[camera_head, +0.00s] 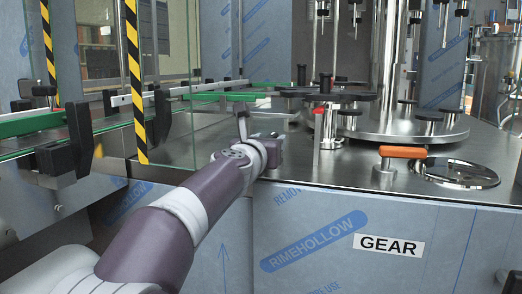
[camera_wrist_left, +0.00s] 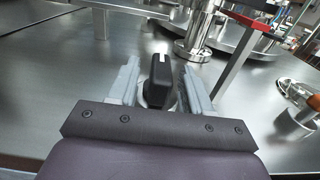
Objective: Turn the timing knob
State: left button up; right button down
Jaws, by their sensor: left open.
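A black knob (camera_wrist_left: 160,76) with a small light mark on its top stands on a round metal base on the steel deck. In the left wrist view it sits between the two fingers of my left gripper (camera_wrist_left: 160,68). The fingers are open, with a gap visible on each side of the knob. In the head view my left gripper (camera_head: 264,142) is low over the deck near its front edge, and the knob is mostly hidden behind it there. My right gripper is not in view.
A red-topped post (camera_wrist_left: 244,48) stands just right of my fingers. An orange handle (camera_head: 402,152) and a round steel lid (camera_head: 455,172) lie farther right. A yellow-black striped post (camera_head: 134,80), a glass panel and green rails stand left. A GEAR label (camera_head: 388,245) is on the front panel.

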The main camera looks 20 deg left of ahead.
pick_arm(q)
jog(key=s, duration=1.1)
jog(key=shift+a+b, duration=0.2)
jog(key=shift+b, duration=0.15)
jog(key=shift+s, duration=0.1)
